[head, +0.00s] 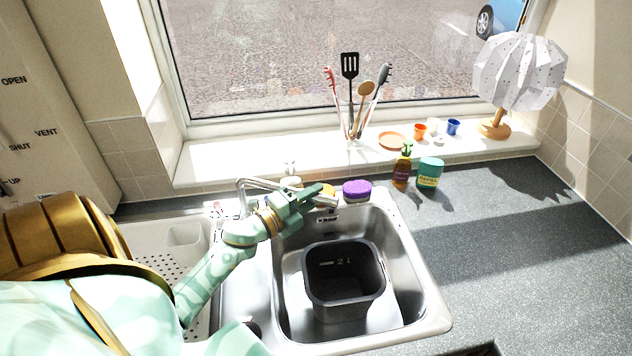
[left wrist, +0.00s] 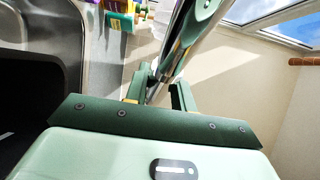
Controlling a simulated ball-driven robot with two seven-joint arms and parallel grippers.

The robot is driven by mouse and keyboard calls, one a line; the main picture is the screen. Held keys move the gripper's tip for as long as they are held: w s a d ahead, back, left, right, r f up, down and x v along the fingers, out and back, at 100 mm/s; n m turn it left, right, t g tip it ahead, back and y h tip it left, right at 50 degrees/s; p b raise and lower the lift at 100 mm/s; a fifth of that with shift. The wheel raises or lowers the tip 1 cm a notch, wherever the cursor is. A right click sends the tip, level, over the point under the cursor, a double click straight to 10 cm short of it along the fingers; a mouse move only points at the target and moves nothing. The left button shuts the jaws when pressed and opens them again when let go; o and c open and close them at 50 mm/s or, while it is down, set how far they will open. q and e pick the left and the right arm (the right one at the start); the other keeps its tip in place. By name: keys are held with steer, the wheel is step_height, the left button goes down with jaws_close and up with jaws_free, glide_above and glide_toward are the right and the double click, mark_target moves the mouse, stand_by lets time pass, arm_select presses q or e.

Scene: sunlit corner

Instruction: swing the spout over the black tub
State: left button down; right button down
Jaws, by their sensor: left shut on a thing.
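The metal spout (head: 257,183) rises behind the sink and runs to the right, with its tip near the sink's back rim. My left gripper (head: 306,200) is shut on the spout near its tip. In the left wrist view the spout (left wrist: 185,45) passes between the fingers of my left gripper (left wrist: 160,90). The black tub (head: 338,308) stands upright in the sink bowl, in front of the spout tip and a little to its right. The dark shape at the left of the left wrist view seems to be the tub (left wrist: 18,115). My right gripper is not seen.
The steel sink (head: 420,285) surrounds the tub. A purple-topped container (head: 357,190) stands close behind the spout tip. The counter to the right (head: 520,260) is clear.

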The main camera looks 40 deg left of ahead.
arm_select(q)
steer(key=shift+s+d+m+g+h+b, duration=0.2)
steer(key=shift+s+m+h, duration=0.25)
steer(key=shift+s+h, duration=0.3)
steer(key=shift+s+d+m+g+h+b, duration=0.1)
steer(key=shift+s+d+m+g+h, duration=0.15)
steer(key=shift+s+m+h, duration=0.35)
steer(key=shift+s, duration=0.2)
steer(key=c, duration=1.2)
jaws_free()
steer(key=shift+s, duration=0.1)
steer(key=b+v, duration=0.2)
steer(key=v, duration=1.4)
steer(key=shift+a+f+b, duration=0.1)
steer(key=shift+a+b, duration=0.05)
steer(key=shift+b, duration=0.2)
